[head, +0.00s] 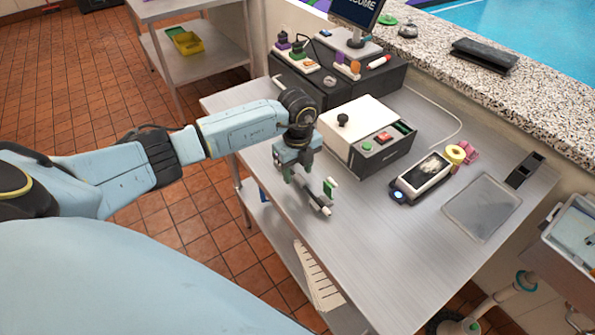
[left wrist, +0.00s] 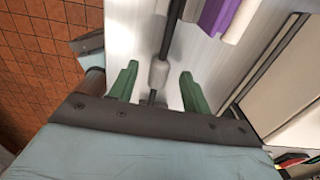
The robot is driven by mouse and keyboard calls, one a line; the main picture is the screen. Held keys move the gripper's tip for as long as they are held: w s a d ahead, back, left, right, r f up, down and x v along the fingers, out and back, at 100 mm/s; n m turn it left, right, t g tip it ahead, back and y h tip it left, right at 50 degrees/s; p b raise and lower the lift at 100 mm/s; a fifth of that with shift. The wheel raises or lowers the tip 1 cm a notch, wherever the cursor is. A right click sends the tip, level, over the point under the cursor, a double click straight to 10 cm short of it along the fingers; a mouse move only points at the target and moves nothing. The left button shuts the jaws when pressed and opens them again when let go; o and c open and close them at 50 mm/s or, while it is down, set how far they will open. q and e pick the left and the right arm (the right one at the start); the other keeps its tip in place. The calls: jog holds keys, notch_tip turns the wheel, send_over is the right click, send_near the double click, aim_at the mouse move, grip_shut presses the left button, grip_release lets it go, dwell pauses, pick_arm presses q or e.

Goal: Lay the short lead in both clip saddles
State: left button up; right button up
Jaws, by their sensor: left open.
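My left gripper (head: 303,181) is open, pointing down over the near left part of the steel table (head: 385,265). In the left wrist view its green fingers (left wrist: 158,84) stand on either side of a thin dark lead with a grey sleeve (left wrist: 158,73); there is a gap on both sides and I see no grip. In the head view a lead with a pale end (head: 326,211) lies below the gripper, partly hidden by it. A small green-and-white piece (head: 330,188) stands beside it. I cannot make out the clip saddles clearly. My right gripper is not in view.
A cream-topped box (head: 357,124) with buttons stands just behind the gripper. A dark display device (head: 421,177), a yellow roll (head: 455,154) and a clear flat tray (head: 481,208) lie to the right. The table's front middle is clear. A purple piece (left wrist: 214,16) shows in the wrist view.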

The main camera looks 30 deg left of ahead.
aim_at(298, 176)
pick_arm(q)
notch_tip(298, 176, up, 12)
jog(key=shift+r, duration=0.2)
dwell(0.5)
